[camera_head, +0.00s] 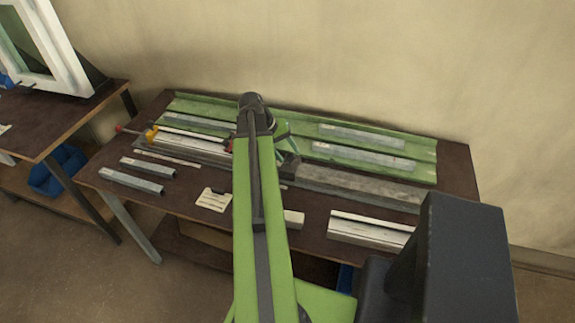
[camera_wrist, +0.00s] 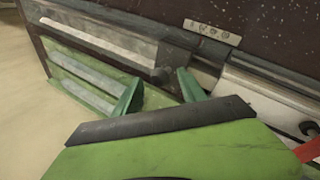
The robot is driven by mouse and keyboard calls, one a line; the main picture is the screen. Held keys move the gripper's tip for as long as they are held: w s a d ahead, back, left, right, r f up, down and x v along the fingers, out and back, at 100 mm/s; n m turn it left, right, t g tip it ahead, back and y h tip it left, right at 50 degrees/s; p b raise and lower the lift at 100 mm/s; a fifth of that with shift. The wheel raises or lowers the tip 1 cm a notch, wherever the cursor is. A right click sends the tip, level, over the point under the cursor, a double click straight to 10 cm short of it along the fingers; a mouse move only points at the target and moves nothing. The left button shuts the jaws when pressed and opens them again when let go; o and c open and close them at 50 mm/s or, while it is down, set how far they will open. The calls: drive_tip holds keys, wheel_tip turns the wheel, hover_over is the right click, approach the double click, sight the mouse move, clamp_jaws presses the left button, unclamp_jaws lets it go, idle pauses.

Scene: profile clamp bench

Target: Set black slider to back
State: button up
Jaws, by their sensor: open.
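The black slider (camera_head: 289,165) is a dark block on the grey metal profile of the clamp, just right of my arm in the head view. In the wrist view a dark block (camera_wrist: 170,66) shows on the rail just beyond the fingertips; part of it is hidden by a finger. In the head view my gripper (camera_head: 283,136) is above the back part of the bench, mostly hidden by my arm. Contact with the slider cannot be told.
The clamp's pale bar with yellow part (camera_head: 151,134) and red handle lies left. A green tray (camera_head: 425,161) with metal strips runs along the back. Grey profiles (camera_head: 131,181), a pale plate (camera_head: 213,200) and a white profile (camera_head: 370,231) lie in front. A wall stands behind.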

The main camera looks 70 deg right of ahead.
drive_tip(key=shift+s+d+f, duration=0.1)
drive_tip(key=shift+s+f, duration=0.15)
drive_tip(key=shift+f, duration=0.3)
clamp_jaws()
idle(1.0)
